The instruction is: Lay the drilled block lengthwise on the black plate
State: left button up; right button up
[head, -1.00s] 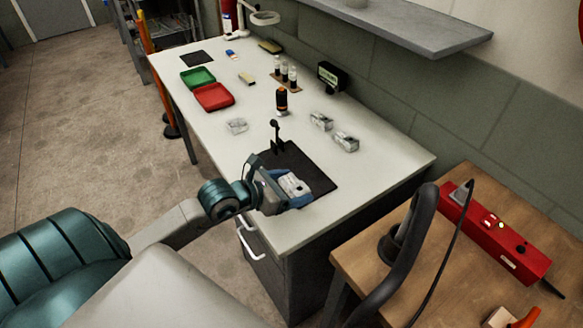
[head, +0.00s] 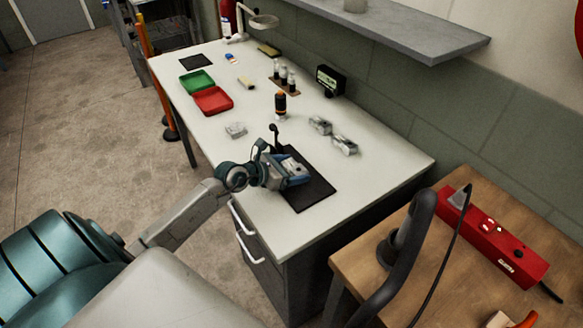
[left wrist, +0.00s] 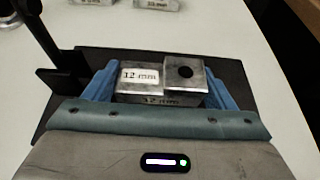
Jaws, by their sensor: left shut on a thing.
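In the left wrist view the block spans crosswise between the fingers of the gripper (left wrist: 160,92). The black plate (head: 310,194) lies on the white bench beneath the gripper and block; the plate also shows in the left wrist view (left wrist: 228,76). I cannot tell whether the block touches the plate. My right gripper is not in view.
A black upright post (head: 275,138) stands at the plate's far left edge. Two similar metal blocks (head: 344,145) and a clear item (head: 236,130) lie farther back. An orange-black bottle (head: 280,104), a red tray (head: 213,101) and a green tray (head: 197,82) stand beyond.

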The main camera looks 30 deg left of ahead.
pick_arm(q)
jog(key=o, duration=1)
jog(key=shift+f, duration=0.1)
jog(key=o, duration=0.3)
jog(key=shift+s+r, duration=0.1)
jog(key=shift+r, duration=0.1)
jog(key=shift+s+a, duration=0.25)
jog(key=shift+s, duration=0.1)
jog(key=p+v, duration=0.1)
jog(key=v, duration=0.4)
jog(key=p+v, duration=0.1)
jog(key=v, duration=0.4)
jog(key=shift+w+r, duration=0.1)
jog(key=shift+r, duration=0.1)
jog(key=shift+s+a+r+p, duration=0.15)
jog(key=shift+s+p, duration=0.3)
jog(key=shift+s, duration=0.1)
